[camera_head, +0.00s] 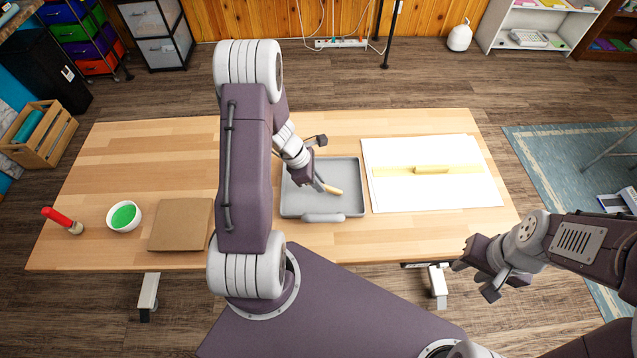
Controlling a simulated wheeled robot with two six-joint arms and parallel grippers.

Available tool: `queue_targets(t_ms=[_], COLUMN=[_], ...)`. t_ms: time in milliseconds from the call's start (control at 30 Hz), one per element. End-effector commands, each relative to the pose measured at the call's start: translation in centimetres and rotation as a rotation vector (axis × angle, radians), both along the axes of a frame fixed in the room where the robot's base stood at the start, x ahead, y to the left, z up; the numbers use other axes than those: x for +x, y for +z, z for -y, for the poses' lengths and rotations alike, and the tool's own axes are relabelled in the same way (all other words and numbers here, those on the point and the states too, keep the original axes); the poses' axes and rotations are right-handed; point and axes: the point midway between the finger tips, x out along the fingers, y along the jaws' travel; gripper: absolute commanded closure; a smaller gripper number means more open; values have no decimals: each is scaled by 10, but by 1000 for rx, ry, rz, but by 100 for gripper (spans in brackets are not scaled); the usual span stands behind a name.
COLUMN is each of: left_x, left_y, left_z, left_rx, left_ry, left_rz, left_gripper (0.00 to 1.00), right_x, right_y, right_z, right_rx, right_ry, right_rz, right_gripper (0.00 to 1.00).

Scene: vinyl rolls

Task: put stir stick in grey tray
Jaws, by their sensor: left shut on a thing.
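The grey tray (350,168) lies on the wooden table, just right of the middle of the picture. My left gripper (318,184) is over the tray and shut on the stir stick (334,190). The pale wooden end of the stick shows past the fingers, over the tray's floor; the rest is hidden by the gripper. I cannot tell whether the stick touches the tray. My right gripper (474,279) is open and empty, off the table's front edge at the right.
A white sheet (430,197) with a yellow strip and roll (432,170) lies right of the tray. A brown board (180,225), a white bowl of green paint (124,216) and a red-handled brush (62,220) are at the left. A grey piece (322,217) sits at the tray's front.

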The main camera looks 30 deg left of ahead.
Motion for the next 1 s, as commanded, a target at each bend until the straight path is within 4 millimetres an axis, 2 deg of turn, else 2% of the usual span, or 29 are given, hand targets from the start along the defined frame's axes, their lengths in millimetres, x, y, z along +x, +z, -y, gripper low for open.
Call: queue_targets(t_ms=[300, 333, 400, 700, 833, 1000], left_x=[0, 0, 0, 0, -1, -9], left_y=[-4, -3, -3, 0, 17, 59], left_z=[0, 0, 0, 0, -5, -21], left_rx=[0, 1, 0, 1, 1, 3], left_ry=[-1, -1, -1, -1, 1, 1], left_rz=[0, 1, 0, 1, 5, 6], left_gripper=[100, 82, 66, 66, 66, 66], right_x=[0, 0, 0, 0, 0, 0], right_y=[-5, -4, -3, -1, 7, 20], right_z=[0, 0, 0, 0, 0, 0], right_rx=[0, 0, 0, 0, 0, 0], right_ry=[0, 0, 0, 0, 0, 0], right_rz=[0, 0, 0, 0, 0, 0], right_gripper=[64, 64, 64, 64, 64, 64])
